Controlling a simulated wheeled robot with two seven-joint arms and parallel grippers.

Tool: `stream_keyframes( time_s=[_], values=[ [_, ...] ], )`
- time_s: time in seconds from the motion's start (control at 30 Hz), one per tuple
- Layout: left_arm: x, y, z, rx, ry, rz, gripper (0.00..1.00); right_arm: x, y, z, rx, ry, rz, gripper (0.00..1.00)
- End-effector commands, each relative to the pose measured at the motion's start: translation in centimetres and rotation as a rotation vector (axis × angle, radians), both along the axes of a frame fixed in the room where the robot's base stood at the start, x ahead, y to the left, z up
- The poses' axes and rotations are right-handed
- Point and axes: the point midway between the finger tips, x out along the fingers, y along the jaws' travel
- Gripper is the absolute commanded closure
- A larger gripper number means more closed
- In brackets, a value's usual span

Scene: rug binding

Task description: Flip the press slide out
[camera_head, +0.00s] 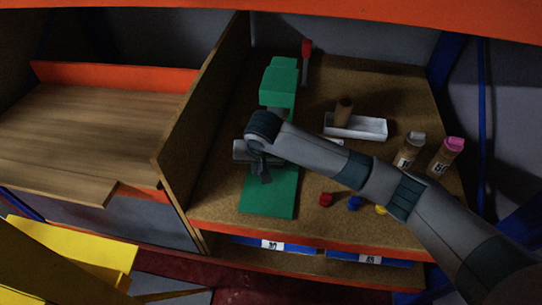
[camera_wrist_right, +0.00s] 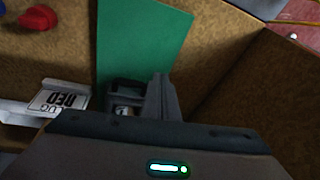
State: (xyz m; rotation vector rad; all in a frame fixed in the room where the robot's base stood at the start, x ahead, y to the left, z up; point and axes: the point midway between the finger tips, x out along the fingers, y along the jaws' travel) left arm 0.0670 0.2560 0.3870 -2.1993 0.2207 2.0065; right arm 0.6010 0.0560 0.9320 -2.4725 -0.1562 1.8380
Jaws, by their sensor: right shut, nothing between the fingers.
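The green press (camera_head: 279,82) stands on the bench, with a red-topped lever (camera_head: 306,48) behind it. Its flat green base (camera_head: 268,195) runs toward the front edge and also shows in the right wrist view (camera_wrist_right: 145,40). My right gripper (camera_head: 262,172) is shut and empty, above the base and in front of the press head. Its fingers (camera_wrist_right: 147,95) show dark against the green in the wrist view. My arm and gripper cover the middle of the press, and I cannot make out the slide clearly. My left gripper is not in view.
A white tray (camera_head: 368,128) holds a brown cylinder (camera_head: 343,112). Two labelled bottles (camera_head: 408,150) (camera_head: 444,156) stand at right. Red (camera_head: 326,199), blue (camera_head: 355,203) and yellow (camera_head: 381,210) knobs lie near the front edge. A wooden partition (camera_head: 205,105) rises close to the left of the press.

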Motion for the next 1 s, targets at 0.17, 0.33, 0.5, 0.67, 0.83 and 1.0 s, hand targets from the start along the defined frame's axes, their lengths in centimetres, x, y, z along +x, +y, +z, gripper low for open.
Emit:
stream_keyframes(
  time_s=[0.17, 0.33, 0.5, 0.67, 0.83, 1.0],
  values=[
    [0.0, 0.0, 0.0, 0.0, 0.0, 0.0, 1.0, 3.5, -1.8, 1.8, -0.064, -0.029, -0.086, 1.0],
    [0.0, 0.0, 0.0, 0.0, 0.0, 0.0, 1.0, 5.4, -3.0, 2.9, -0.097, -0.047, -0.144, 1.0],
    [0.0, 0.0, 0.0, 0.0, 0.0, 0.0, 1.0, 6.0, -3.4, 3.3, -0.108, -0.053, -0.168, 1.0],
    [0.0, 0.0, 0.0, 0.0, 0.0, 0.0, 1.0, 6.0, -3.5, 3.3, -0.109, -0.053, -0.169, 1.0],
    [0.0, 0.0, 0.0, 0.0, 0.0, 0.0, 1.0, 6.0, -3.4, 3.3, -0.108, -0.053, -0.168, 1.0],
    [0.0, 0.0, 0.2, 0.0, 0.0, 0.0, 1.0, 6.2, -3.5, 2.9, -0.109, -0.053, -0.169, 1.0]
  ],
)
